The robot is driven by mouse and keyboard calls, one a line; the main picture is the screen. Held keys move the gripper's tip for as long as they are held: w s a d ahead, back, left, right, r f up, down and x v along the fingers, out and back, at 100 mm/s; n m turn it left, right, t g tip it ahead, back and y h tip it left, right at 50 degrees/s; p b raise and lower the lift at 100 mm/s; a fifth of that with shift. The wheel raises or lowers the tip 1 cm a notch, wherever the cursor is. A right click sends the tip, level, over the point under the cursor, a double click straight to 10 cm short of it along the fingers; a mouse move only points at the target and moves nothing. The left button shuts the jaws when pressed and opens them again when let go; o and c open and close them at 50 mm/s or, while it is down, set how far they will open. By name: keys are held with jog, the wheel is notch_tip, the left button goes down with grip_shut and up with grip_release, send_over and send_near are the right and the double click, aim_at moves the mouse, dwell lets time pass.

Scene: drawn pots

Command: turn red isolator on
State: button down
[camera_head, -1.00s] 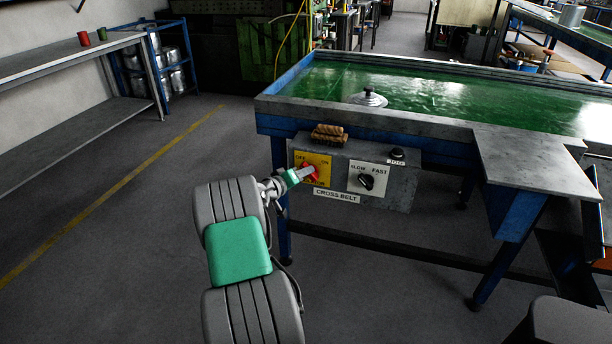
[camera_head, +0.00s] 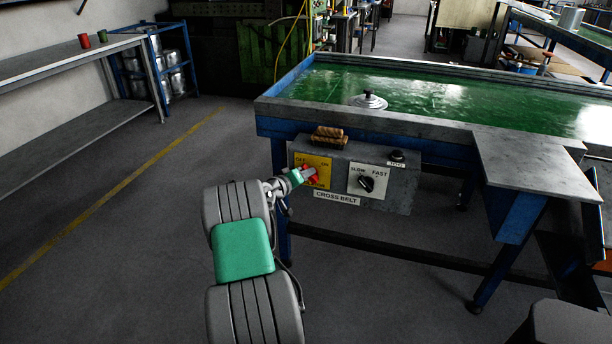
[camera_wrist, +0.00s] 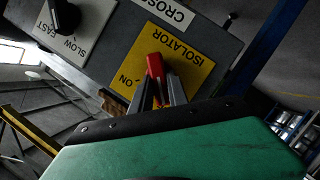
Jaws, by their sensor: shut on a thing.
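The red isolator knob (camera_head: 313,180) sits on a yellow plate (camera_head: 323,163) at the left of the grey control box. The plate has OFF at upper left and ON at upper right in the head view. My gripper (camera_head: 309,173) is shut on the knob, which partly hides it there. In the wrist view, which sees the panel upside down, the red handle (camera_wrist: 155,66) stands out from between my fingers (camera_wrist: 160,92). ON shows on the plate left of the fingers; OFF is hidden. The handle's exact angle is hard to tell.
A black SLOW/FAST knob (camera_head: 366,183) on a white plate is just right of the isolator. A JOG button (camera_head: 397,155) and brown gloves (camera_head: 329,137) are on top of the box. The green belt table (camera_head: 440,122) overhangs behind. The floor at left is clear.

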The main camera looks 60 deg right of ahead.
jog(key=shift+m+b, duration=0.3)
jog(key=m+t+b, duration=0.2)
jog(key=m+b, duration=0.2)
jog(key=b, duration=0.1)
jog(key=s+m+t+b, duration=0.1)
jog(key=m+t+b, duration=0.2)
jog(key=m+b, duration=0.1)
jog(key=s+m+t+y+b, duration=0.1)
jog(key=m+t+b, duration=0.2)
jog(key=b, duration=0.4)
jog(key=shift+d+m, duration=0.15)
jog(key=shift+m, duration=0.25)
dwell(0.5)
jog(key=c, duration=1.3)
grip_release()
jog(key=shift+s, duration=0.1)
